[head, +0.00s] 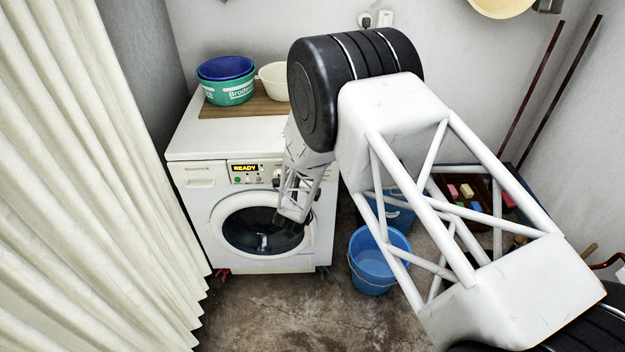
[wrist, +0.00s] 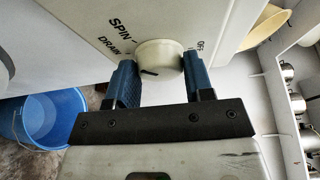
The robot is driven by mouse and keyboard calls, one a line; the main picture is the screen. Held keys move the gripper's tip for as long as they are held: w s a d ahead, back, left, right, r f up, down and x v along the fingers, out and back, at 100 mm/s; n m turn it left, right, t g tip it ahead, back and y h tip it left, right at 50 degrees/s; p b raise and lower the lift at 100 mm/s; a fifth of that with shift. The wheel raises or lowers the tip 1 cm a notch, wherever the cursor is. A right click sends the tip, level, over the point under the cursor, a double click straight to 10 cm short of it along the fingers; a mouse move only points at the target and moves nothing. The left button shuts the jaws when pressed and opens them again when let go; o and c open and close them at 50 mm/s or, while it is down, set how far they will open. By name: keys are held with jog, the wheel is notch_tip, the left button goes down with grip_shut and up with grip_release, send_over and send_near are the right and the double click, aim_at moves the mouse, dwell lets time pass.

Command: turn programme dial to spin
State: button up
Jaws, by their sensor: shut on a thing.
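The programme dial (wrist: 160,58) is a round cream knob on the washing machine's white panel. A short dark mark shows on its face, low and slightly left of centre in the wrist view. I cannot tell which label the mark points at. My gripper (wrist: 160,72) has one blue finger on each side of the dial and is shut on it. In the head view the washing machine (head: 190,176) shows READY on its display, while my arm hides the dial and fingertips.
A blue bucket (head: 372,272) stands on the floor right of the machine. A green basin (head: 229,92), a blue basin (head: 225,67) and a cream bowl (head: 271,78) are on a board on top. A cream curtain (head: 85,180) hangs at left.

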jog(key=shift+m, duration=0.5)
jog(key=shift+y, duration=0.3)
jog(key=o, duration=0.9)
jog(key=shift+v, duration=3.9)
jog(key=shift+r, duration=0.15)
